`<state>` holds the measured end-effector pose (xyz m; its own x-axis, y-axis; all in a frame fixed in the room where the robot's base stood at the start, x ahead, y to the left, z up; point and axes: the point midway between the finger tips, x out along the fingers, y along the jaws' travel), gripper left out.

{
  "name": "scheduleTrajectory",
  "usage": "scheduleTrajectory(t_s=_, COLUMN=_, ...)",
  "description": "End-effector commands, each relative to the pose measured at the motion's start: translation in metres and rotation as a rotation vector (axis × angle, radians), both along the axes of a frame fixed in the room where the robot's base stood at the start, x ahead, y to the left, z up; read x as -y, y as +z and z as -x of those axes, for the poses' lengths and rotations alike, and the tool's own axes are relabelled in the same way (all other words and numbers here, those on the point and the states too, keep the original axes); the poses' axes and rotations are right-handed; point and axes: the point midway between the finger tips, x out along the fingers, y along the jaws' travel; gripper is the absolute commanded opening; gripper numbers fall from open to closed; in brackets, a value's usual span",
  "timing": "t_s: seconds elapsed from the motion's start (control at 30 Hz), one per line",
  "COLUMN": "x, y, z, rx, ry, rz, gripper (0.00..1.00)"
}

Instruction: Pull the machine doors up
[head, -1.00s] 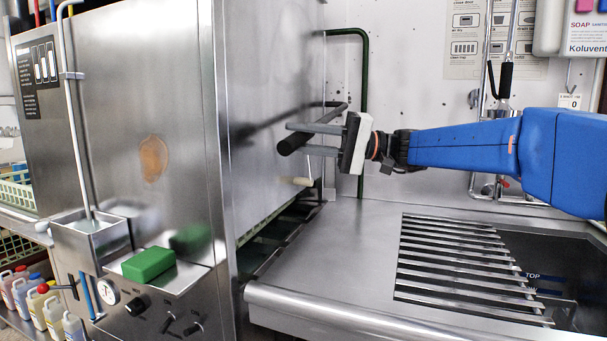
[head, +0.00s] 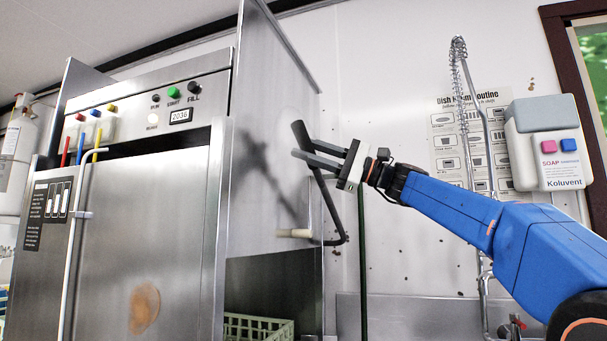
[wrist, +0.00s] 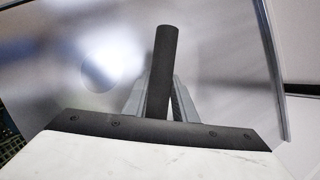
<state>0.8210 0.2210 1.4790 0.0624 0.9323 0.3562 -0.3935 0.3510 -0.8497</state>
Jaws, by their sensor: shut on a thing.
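The dish machine is a steel box with a front panel (head: 165,215) and a side door (head: 270,110) facing my arm. The side door's lower edge is raised, and a dark opening shows below it. A black handle bar (head: 299,133) stands out by the side door. My gripper (head: 312,155) is shut on this bar near its upper end. In the wrist view the bar (wrist: 163,60) rises between the two grey fingers (wrist: 160,95). The bar's lower part is hidden there by my gripper's body.
A pale green crate (head: 258,328) shows in the opening. A pale peg-like grip (head: 293,233) sticks out by the door. A soap dispenser (head: 545,145), a poster (head: 445,135) and a coiled spray hose (head: 460,75) are on the wall at right.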

Motion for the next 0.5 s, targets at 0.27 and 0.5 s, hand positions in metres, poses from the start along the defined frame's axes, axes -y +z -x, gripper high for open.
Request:
scheduleTrajectory(t_s=0.27, x=0.009, y=0.039, z=-0.025, rx=-0.089, ry=-0.002, rz=-0.033, gripper=0.0)
scheduleTrajectory(t_s=0.5, x=0.015, y=0.062, z=-0.043, rx=-0.149, ry=-0.004, rz=-0.055, gripper=0.0)
